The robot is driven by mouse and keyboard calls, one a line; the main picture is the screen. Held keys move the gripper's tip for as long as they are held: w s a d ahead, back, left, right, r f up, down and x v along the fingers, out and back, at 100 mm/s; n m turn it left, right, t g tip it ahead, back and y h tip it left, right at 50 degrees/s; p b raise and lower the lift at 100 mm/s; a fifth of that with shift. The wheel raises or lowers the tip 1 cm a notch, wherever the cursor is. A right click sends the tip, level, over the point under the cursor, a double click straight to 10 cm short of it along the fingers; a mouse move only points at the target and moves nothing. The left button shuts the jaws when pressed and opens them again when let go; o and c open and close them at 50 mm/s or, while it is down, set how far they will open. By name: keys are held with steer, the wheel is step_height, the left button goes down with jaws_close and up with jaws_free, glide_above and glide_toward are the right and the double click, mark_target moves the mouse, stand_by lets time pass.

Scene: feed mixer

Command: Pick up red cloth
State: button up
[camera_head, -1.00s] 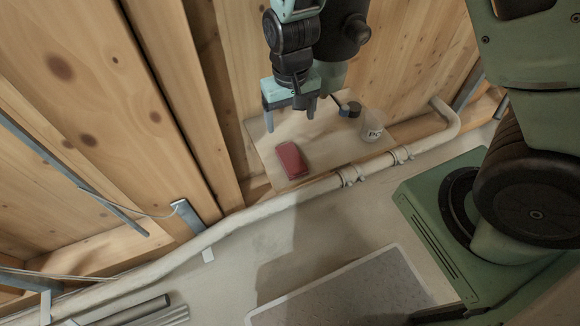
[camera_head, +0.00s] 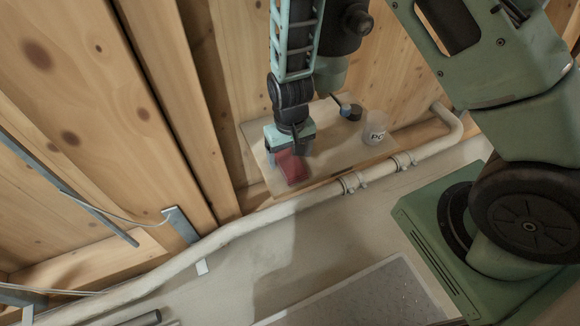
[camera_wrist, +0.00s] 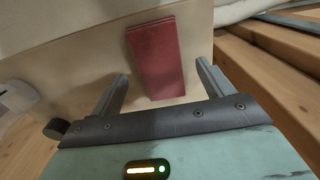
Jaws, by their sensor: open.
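The red cloth (camera_head: 292,168) is a folded, flat rectangle lying on a small pale wooden shelf (camera_head: 327,164) against the plank wall. My gripper (camera_head: 286,155) is over the cloth in the head view and hides its upper end. In the wrist view the cloth (camera_wrist: 156,58) lies ahead, with its near end between my two open, empty fingers (camera_wrist: 161,83). The fingers stand apart from the cloth's sides. I cannot tell how high they are above the shelf.
A clear container with dark lettering (camera_head: 374,128) and a small dark round object (camera_head: 352,112) stand on the shelf to the right. A pale pipe (camera_head: 297,203) with clamps runs along the shelf's front. Wooden planks (camera_head: 232,62) rise behind.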

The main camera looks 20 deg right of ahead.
mark_target(290, 162)
steer(key=shift+f, duration=0.9)
steer(key=c, duration=1.1)
steer(key=shift+r, duration=0.1)
step_height(290, 162, up, 10)
steer(key=p, duration=0.3)
